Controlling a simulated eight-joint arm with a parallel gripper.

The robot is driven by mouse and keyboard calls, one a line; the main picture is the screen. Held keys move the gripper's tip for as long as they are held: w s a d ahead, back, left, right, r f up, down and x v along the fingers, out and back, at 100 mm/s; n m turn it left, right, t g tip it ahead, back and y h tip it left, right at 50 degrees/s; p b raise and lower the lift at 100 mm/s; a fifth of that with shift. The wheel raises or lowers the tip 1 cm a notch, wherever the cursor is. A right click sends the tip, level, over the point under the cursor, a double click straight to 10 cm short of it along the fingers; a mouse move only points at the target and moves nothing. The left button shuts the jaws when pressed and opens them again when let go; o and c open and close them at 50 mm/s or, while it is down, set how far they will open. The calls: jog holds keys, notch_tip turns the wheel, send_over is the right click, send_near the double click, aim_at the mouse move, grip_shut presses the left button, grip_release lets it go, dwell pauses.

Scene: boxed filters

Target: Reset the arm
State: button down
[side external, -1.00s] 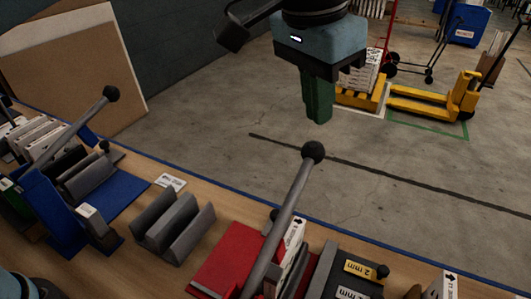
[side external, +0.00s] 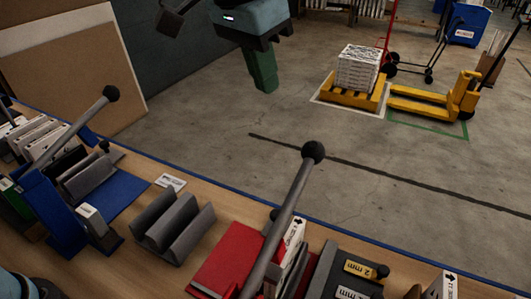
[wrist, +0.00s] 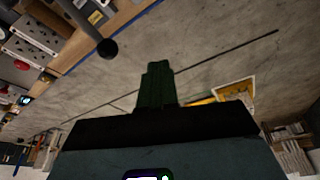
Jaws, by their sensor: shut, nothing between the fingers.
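My gripper (side external: 264,88) hangs in the upper middle of the side view, its green fingers together with nothing between them. It is high up and appears beyond the bench's far edge, against the concrete floor. In the wrist view the green fingers (wrist: 157,68) also show closed and empty. The upper part of my arm is cut off by the top of the side view.
The wooden bench (side external: 225,228) carries a red holder (side external: 228,258), a grey ridged rack (side external: 172,226) and a blue holder (side external: 50,210) with boxed filters. Black-knobbed levers (side external: 313,152) stick up. A yellow pallet jack (side external: 435,102) and stacked boxes (side external: 358,68) stand behind.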

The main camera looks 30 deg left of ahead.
jog(key=s+a+f+n+t, duration=0.1)
jog(key=s+a+f, duration=0.2)
jog(key=a+f, duration=0.2)
jog(key=s+a+f+n+t+y, duration=0.1)
jog(key=s+a+f, duration=0.3)
jog(key=a, duration=0.7)
jog(key=s+a+f+n+t, duration=0.2)
jog(key=s+a+f, duration=0.1)
jog(key=a+f, duration=0.4)
jog(key=shift+s+a+n, duration=0.15)
jog(key=shift+a+n, duration=0.15)
jog(key=shift+a, duration=0.35)
